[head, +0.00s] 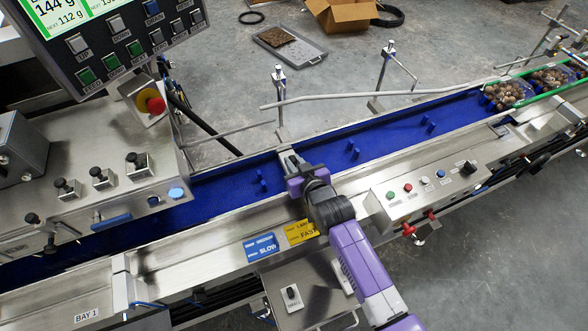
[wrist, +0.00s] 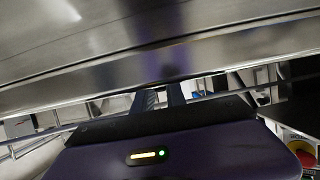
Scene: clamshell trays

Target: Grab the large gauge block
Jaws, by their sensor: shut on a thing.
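My gripper (head: 289,160) is over the near side of the blue belt, at the middle of the head view. Its purple body and dark wrist come up from the lower right. In the wrist view my gripper's dark fingers (wrist: 160,96) are close together, and their tips run in under a broad grey metal surface (wrist: 160,50). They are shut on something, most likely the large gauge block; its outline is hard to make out. I cannot tell whether the broad metal surface is part of the block. No other gauge block shows clearly.
The blue belt (head: 230,183) runs diagonally between steel rails. Clamshell trays of brown items (head: 508,93) stand at its far right end. A bent guide rail (head: 365,97) crosses behind. A button box (head: 425,187) is right of my arm; a red stop button (head: 155,105) is left.

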